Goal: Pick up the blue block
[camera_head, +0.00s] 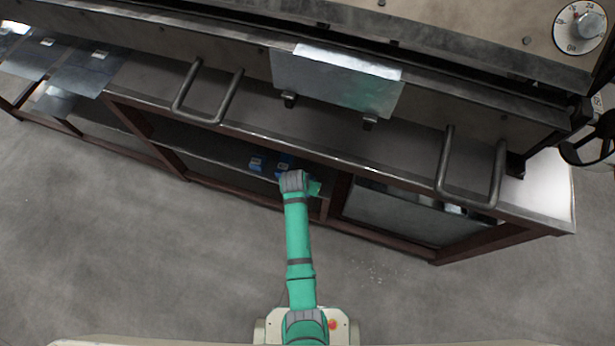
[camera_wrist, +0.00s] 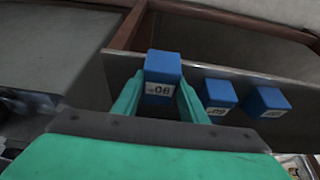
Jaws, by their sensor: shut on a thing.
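In the wrist view, a blue block (camera_wrist: 162,68) with a white label reading about "08" sits between the two green fingers of my gripper (camera_wrist: 158,95). The fingers are shut on its sides. Two more blue blocks stand to its right: one (camera_wrist: 218,93) with a white label, and another (camera_wrist: 267,101) farther right. In the head view, my green arm reaches to the shelf under the bench, where two blue blocks (camera_head: 257,164) (camera_head: 283,163) show beside the wrist.
The blocks are by a grey shelf (camera_head: 210,148) inside the brown bench frame (camera_head: 333,200). Two bar handles (camera_head: 208,93) (camera_head: 470,170) and a hanging metal sheet (camera_head: 336,82) are above. Metal sheets (camera_head: 88,72) lie at left. The grey floor (camera_head: 130,250) is clear.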

